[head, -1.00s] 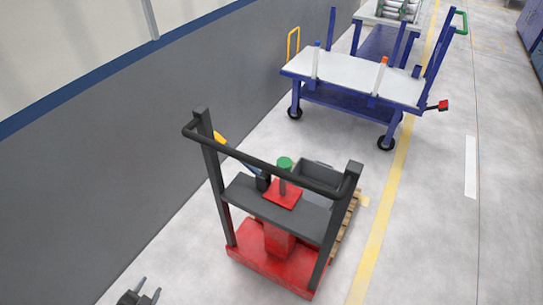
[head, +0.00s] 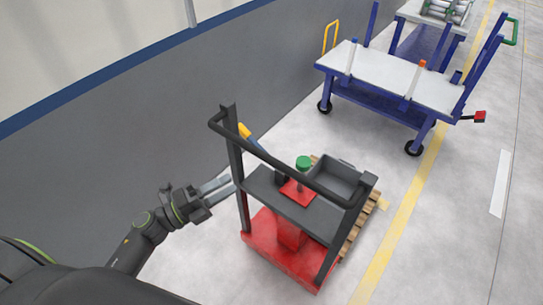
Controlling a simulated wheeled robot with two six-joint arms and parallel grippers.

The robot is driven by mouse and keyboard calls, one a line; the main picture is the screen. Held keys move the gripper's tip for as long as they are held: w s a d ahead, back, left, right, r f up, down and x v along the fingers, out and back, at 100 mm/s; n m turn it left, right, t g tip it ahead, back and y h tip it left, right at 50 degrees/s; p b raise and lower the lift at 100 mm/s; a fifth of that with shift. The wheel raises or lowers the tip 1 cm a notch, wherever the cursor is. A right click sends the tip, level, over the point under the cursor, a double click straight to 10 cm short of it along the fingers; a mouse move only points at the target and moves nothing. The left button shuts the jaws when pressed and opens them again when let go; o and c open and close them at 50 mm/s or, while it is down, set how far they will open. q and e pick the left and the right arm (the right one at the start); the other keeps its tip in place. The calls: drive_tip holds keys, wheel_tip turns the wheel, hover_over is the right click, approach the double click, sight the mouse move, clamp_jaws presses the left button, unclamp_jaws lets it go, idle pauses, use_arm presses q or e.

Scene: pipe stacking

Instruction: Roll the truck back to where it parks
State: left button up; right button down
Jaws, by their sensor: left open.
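The truck (head: 290,228) has a red base, dark uprights, a grey shelf and a black bar handle (head: 278,160) across its top. It stands upright on the floor in the middle of the head view. My left gripper (head: 223,187) is open, its two fingers pointing right toward the truck's left upright (head: 236,160). The fingertips are close to that upright, below the handle's left end. I cannot tell whether they touch it. Nothing shows between the fingers. My right gripper is not in view.
A blue cart with a white top (head: 390,78) stands behind, at the upper right. A wooden pallet (head: 355,230) and a grey bin (head: 335,178) show beyond the truck. A yellow floor line (head: 400,222) passes on the right.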

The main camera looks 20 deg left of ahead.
sight(270, 162)
use_arm(q)
drive_tip(key=p+x, duration=0.4)
drive_tip(key=x, duration=0.9)
drive_tip(key=shift+r, duration=0.1)
drive_tip(key=shift+c, duration=0.3)
clamp_jaws()
